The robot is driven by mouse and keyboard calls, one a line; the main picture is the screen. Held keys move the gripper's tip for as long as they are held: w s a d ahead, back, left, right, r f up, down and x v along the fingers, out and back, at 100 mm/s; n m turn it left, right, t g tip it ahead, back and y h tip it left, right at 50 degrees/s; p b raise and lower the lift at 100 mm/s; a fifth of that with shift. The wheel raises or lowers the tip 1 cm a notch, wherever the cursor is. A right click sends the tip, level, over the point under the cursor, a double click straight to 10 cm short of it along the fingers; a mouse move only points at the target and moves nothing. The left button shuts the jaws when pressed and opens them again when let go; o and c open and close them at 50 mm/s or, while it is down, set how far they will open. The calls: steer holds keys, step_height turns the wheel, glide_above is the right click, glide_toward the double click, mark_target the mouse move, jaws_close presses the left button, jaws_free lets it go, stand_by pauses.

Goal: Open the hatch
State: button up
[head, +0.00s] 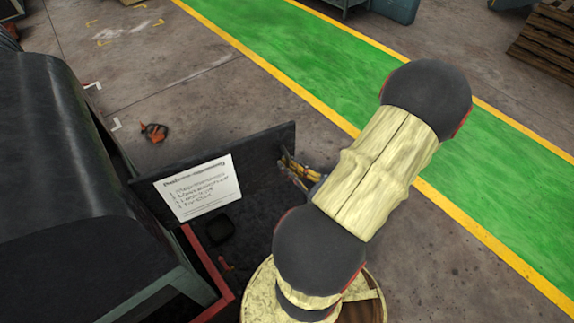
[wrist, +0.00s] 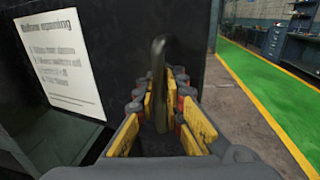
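The hatch (head: 264,160) is a dark panel with a white printed notice (head: 199,187) on its face. In the head view it stands swung out at an angle from the dark machine, with an opening beside it. In the wrist view the hatch (wrist: 125,50) fills the left and middle. Its dark upright bar handle (wrist: 158,65) stands between the yellow pads of my gripper (wrist: 162,105), which are close around it. My gripper (head: 302,171) is at the hatch's right end in the head view, where my arm partly hides it and the handle is not clear.
The dark machine housing (head: 55,150) fills the left, with a red-edged frame (head: 205,262) by the opening. A small orange and black object (head: 154,132) lies on the floor. Bare floor and a green walkway (head: 290,62) lie beyond and to the right.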

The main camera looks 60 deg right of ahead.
steer(key=o, duration=0.4)
steer(key=shift+s, duration=0.1)
steer(key=shift+v, duration=5.9)
